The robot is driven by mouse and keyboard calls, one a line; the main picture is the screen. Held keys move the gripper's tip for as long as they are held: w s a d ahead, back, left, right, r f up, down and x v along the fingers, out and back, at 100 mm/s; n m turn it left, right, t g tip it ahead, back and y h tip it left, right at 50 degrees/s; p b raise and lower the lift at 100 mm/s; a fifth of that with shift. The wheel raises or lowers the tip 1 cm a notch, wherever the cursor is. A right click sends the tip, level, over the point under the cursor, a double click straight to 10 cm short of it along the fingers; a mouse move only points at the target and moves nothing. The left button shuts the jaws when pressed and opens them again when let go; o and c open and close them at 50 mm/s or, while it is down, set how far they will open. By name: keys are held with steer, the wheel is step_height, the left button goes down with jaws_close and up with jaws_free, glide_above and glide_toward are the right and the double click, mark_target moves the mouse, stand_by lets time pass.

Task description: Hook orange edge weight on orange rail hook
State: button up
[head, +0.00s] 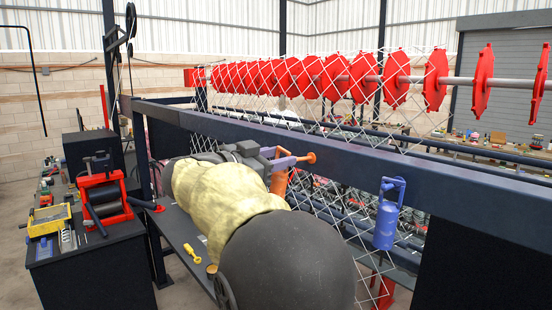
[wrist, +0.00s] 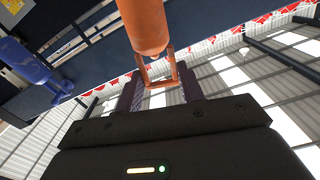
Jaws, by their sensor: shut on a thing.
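The orange edge weight (head: 280,178) is a cylinder hanging upright just below my gripper (head: 283,158), in front of the dark blue rail. In the wrist view the orange weight (wrist: 145,25) has a square wire handle, and my gripper (wrist: 160,90) is shut on that handle between its purple fingers. The orange rail hook (head: 311,157) shows as a small orange knob on the rail, just right of the fingertips. The fingers and weight hide part of it. I cannot tell whether the handle touches the hook.
A blue weight (head: 385,228) hangs from a blue hook on the same rail (head: 450,185), to the right. Wire mesh (head: 350,212) hangs behind the rail. A low shelf with a yellow screwdriver (head: 192,252) lies below my arm. A bench with a red machine (head: 103,195) stands left.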

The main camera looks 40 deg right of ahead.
mark_target(299, 160)
steer(key=shift+d, duration=0.5)
stand_by(0.6)
steer(key=shift+w+d, duration=0.15)
steer(key=shift+d, duration=1.2)
steer(key=shift+w+d, duration=0.1)
steer(key=shift+d, duration=1.25)
steer(key=shift+f+b, duration=0.55)
steer(key=shift+f, duration=0.35)
steer(key=o, duration=1.3)
